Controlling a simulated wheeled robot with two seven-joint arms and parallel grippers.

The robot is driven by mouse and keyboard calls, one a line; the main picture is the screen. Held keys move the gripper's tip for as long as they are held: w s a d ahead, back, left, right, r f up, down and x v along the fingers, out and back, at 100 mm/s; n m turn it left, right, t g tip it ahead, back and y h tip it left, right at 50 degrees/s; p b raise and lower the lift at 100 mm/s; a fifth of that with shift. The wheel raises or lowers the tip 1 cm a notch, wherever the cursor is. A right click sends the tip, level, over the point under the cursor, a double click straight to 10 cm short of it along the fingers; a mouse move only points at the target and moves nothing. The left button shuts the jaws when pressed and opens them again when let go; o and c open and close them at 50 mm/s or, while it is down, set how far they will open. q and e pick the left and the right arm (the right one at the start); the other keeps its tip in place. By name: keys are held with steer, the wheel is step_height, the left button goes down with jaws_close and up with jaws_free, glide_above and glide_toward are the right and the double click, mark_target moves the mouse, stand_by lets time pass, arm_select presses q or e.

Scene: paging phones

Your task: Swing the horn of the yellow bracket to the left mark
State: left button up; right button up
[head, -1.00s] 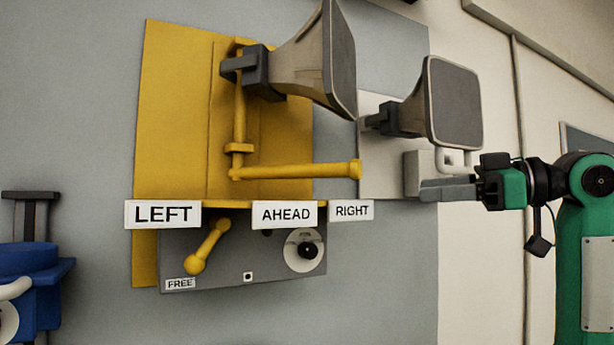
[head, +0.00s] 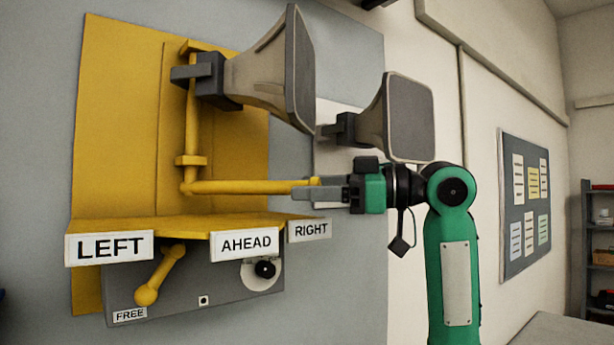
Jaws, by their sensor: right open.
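The horn (head: 268,75), grey-brown with a dark square mouth, sits on an upright yellow post of the yellow bracket (head: 115,130). Its mouth faces right. The LEFT label (head: 109,247) is on the bracket's shelf edge at the left. My right gripper (head: 305,191) is open at the bar's far end; its fingers overlap the tip, and contact is unclear. My left gripper is out of view.
A second horn (head: 405,118) on a pale wall plate is just above my right gripper. Below the shelf, a grey box (head: 205,295) has a yellow lever (head: 160,275) slanting down to a FREE label (head: 130,315). A notice board (head: 525,200) and shelves are at the right.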

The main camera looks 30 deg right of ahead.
steer(key=shift+w+a, duration=0.5)
steer(key=shift+w, duration=0.05)
steer(key=shift+s, duration=0.1)
jaws_close()
